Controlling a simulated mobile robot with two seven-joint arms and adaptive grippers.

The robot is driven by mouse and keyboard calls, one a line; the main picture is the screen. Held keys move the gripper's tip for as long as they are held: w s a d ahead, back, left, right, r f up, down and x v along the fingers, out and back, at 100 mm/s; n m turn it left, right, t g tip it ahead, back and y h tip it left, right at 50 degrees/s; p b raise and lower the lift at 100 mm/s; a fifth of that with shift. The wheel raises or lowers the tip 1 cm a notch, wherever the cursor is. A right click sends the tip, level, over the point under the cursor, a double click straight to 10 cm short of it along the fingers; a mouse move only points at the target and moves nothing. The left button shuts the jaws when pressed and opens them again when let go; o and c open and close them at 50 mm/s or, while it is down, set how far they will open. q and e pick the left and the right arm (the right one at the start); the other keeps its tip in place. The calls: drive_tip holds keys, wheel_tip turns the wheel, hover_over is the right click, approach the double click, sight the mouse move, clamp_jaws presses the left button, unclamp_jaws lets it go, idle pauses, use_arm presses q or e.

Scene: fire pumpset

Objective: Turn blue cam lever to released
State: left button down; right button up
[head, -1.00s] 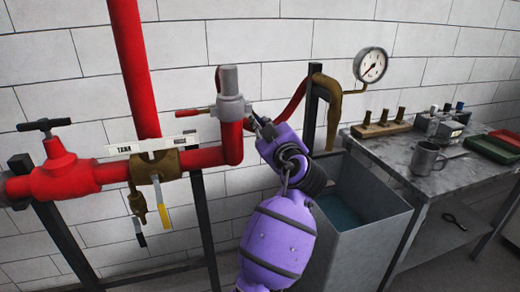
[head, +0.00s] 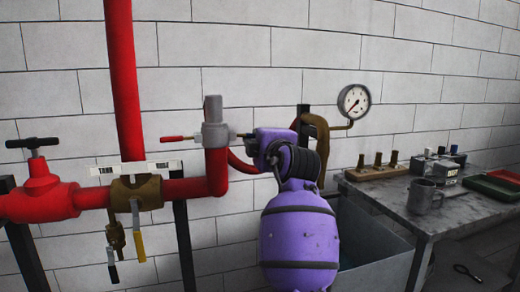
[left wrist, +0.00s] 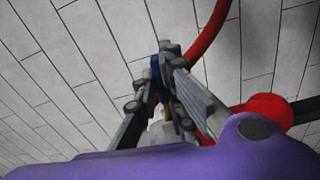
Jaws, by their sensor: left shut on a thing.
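The blue cam lever shows as a narrow blue strip (left wrist: 156,68) between the fingers in the left wrist view. In the head view it is hidden by my gripper. My left gripper (left wrist: 163,75) is shut on this lever. In the head view the gripper (head: 246,136) reaches in at the right side of the grey coupling (head: 216,135), with my purple wrist behind it. A red lever (head: 174,138) sticks out of the coupling's left side, roughly level. My right gripper is in neither view.
A red pipe (head: 125,80) and a red valve (head: 38,194) stand at left, with a brass valve (head: 138,192) between. A red hose (head: 240,164) runs behind my wrist. A gauge (head: 354,102), grey bin (head: 375,246) and bench (head: 395,196) are at right.

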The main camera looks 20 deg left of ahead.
use_arm(q)
drive_tip(key=shift+r+n, duration=0.4)
drive_tip(key=shift+n, duration=0.1)
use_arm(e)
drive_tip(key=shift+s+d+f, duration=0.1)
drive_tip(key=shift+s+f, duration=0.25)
use_arm(q)
drive_tip(key=c, duration=2.1)
unclamp_jaws()
drive_tip(key=v, duration=1.2)
